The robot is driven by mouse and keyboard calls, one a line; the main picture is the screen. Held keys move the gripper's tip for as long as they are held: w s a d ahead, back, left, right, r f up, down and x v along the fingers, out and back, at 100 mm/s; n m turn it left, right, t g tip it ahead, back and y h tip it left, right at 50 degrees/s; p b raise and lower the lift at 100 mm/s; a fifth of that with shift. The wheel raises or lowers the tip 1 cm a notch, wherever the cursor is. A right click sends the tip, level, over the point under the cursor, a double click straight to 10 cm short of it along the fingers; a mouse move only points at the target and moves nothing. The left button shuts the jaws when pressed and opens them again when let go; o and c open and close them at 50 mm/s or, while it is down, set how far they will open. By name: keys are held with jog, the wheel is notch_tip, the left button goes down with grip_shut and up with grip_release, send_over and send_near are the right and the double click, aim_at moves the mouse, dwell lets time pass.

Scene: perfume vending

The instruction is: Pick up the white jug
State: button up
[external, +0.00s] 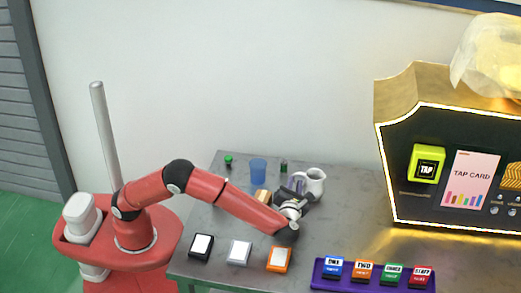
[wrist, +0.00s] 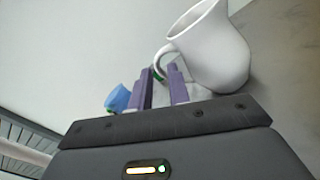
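The white jug (external: 315,181) stands on the grey table, at the back beside my gripper (external: 300,187). In the wrist view the white jug (wrist: 212,48) fills the upper right, with its curved handle on the left side toward the fingers. The two purple fingers of my gripper (wrist: 162,80) are apart, with a gap between them. The handle's lower part is near the fingertips; I cannot tell whether it lies between them. The jug body is to the right of the fingers.
A blue cup (external: 258,171) stands left of the jug, with small green-topped bottles (external: 228,161) nearby. Several card-like stands (external: 239,252) line the front edge. A purple tray (external: 345,281) with labelled blocks is front right. A lit vending display (external: 440,160) stands at right.

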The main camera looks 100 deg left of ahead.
aim_at(295, 175)
jog(key=a, duration=0.4)
jog(key=shift+s+a+f, duration=0.1)
jog(key=shift+s+a, duration=0.2)
jog(key=shift+a, duration=0.1)
grip_shut()
